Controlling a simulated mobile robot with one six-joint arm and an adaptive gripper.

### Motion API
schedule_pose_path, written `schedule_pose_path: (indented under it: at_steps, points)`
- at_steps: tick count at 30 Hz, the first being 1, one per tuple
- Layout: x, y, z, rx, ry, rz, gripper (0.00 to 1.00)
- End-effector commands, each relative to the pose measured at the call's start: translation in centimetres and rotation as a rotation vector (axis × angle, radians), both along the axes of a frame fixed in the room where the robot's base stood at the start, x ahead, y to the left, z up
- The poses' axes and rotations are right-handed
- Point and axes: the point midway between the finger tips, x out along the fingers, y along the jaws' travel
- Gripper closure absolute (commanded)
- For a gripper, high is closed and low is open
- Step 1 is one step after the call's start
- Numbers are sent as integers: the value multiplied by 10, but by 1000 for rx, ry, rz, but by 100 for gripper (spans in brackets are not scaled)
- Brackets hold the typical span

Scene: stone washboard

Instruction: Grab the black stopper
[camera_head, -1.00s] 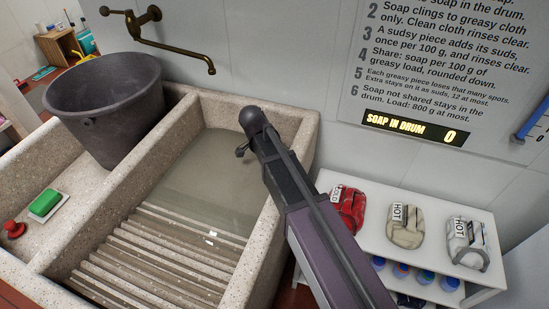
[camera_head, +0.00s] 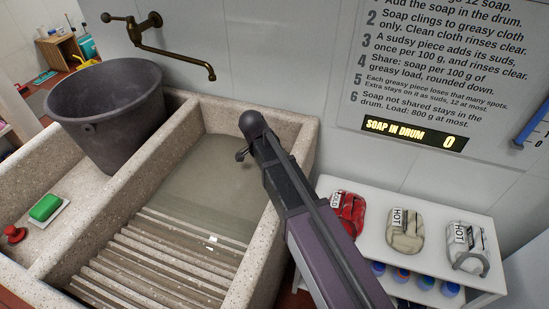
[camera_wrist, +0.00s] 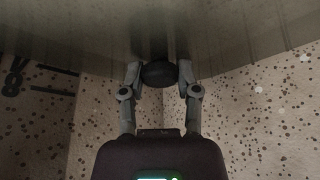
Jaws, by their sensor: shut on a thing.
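The black stopper (camera_wrist: 158,74) is a dark rounded piece between the two fingers of my gripper (camera_wrist: 160,88) in the wrist view. The fingers touch it on both sides, so my gripper is shut on it. In the head view my gripper (camera_head: 241,152) is over the water-filled basin, near its right wall. The stopper is hidden or too small to make out there.
The stone basin (camera_head: 300,140) holds murky water over a ribbed washboard (camera_head: 150,255). A dark bucket (camera_head: 105,115) stands at the left, near a green soap bar (camera_head: 45,207) and a red knob (camera_head: 14,234). A brass tap (camera_head: 175,48) juts from the wall. A white shelf (camera_head: 385,255) stands right.

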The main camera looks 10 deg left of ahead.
Motion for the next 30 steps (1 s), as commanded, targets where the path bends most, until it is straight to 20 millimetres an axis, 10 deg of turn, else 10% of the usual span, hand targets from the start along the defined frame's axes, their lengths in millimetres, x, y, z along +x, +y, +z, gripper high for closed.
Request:
schedule_pose_path:
  at_steps: [13, 30]
  points:
    - [-3, 0, 37, 0, 0, 1, 100]
    - [-131, 3, 43, 0, 0, 1, 100]
